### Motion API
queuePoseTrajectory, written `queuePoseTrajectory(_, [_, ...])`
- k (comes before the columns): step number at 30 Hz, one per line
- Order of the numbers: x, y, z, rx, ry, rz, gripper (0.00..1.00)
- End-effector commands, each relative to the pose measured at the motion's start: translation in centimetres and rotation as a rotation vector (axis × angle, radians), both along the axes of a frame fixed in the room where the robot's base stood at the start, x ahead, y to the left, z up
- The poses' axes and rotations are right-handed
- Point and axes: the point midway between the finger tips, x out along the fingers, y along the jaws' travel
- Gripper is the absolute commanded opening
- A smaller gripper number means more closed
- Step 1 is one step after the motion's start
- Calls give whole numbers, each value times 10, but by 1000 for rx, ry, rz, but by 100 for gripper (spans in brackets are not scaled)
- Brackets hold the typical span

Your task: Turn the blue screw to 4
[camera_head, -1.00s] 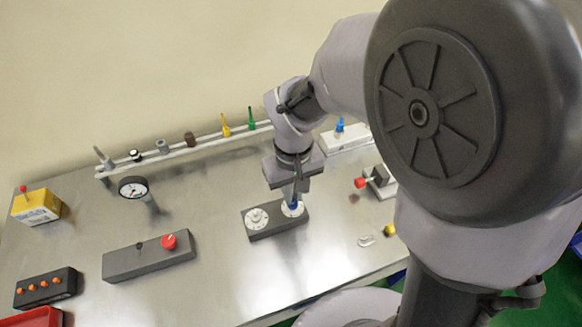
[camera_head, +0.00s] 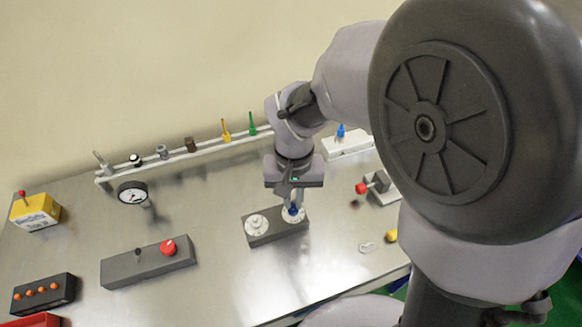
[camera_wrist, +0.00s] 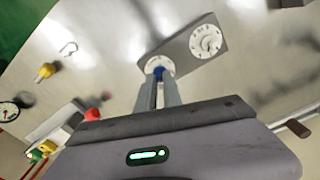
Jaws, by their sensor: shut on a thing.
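The blue screw (camera_head: 293,209) stands on the right white dial (camera_head: 296,219) of a dark grey block on the metal table. In the wrist view the blue screw (camera_wrist: 158,71) shows between the fingertips, in front of its dial (camera_wrist: 168,63). My gripper (camera_head: 293,203) points down over that dial and is shut on the blue screw; the fingers (camera_wrist: 158,90) are on either side of it. The second white dial (camera_head: 257,226) is on the left of the same block and also shows in the wrist view (camera_wrist: 206,41). The dial numbers are too small to read.
A grey box with a red button (camera_head: 168,247) stands left of the block. A gauge (camera_head: 132,192) and a rail (camera_head: 180,157) with several small parts are behind. A red knob (camera_head: 361,188) is to the right. The table in front is clear.

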Motion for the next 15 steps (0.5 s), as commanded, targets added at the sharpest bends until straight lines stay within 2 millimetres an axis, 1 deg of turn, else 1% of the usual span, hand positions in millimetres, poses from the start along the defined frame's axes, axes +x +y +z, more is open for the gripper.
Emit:
queuePoseTrajectory(6, [0,0,0,0,0,1,0])
queuePoseTrajectory(7, [0,0,0,0,0,1,17])
queuePoseTrajectory(9, [0,0,0,0,0,1,30])
queuePoseTrajectory(10, [0,0,0,0,0,1,33])
queuePoseTrajectory(15, [0,0,0,0,0,1,33])
